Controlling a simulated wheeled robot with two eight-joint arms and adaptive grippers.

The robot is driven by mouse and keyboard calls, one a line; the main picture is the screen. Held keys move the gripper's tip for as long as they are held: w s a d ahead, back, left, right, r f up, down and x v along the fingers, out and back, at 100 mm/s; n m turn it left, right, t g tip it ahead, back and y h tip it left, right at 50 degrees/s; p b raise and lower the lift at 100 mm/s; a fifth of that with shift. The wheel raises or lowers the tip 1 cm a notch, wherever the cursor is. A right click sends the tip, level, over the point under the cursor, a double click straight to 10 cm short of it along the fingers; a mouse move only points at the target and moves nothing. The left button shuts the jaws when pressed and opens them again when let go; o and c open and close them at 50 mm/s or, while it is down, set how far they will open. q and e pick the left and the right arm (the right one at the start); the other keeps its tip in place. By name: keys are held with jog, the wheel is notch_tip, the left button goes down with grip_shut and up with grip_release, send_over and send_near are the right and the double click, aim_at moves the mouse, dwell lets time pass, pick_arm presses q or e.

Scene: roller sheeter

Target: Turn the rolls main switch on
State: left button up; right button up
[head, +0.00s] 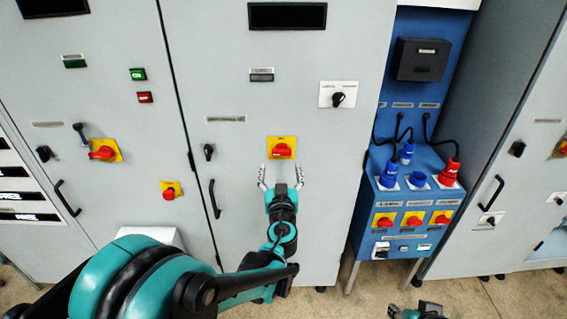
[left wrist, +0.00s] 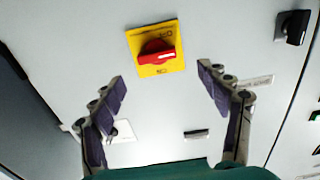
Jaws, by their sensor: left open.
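A rotary main switch (head: 281,149) with a red handle on a yellow plate sits on the grey middle cabinet door. It also shows in the left wrist view (left wrist: 156,52), where its handle lies roughly crosswise on the plate. My left gripper (head: 281,172) is open and empty in front of the door, just below the switch in the head view. In the left wrist view its two fingers (left wrist: 162,88) stand wide apart, with the switch beyond them, towards the top. Only a small part of my right arm shows at the bottom edge; its fingers cannot be made out.
Another red-and-yellow switch (head: 103,151) and a smaller one (head: 171,190) are on the left cabinet. A black knob (head: 337,98) and a door handle (head: 214,199) flank the middle switch. A blue socket box (head: 365,238) with plugs and cables stands to the right.

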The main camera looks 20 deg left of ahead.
aim_at(281, 154)
pick_arm(q)
jog(key=b+x, duration=0.1)
jog(key=x, duration=0.7)
jog(key=shift+d+f+b, duration=0.1)
jog(key=shift+d+b, duration=0.1)
jog(key=shift+b, duration=0.2)
jog(key=shift+c, duration=0.3)
jog(key=c, duration=1.1)
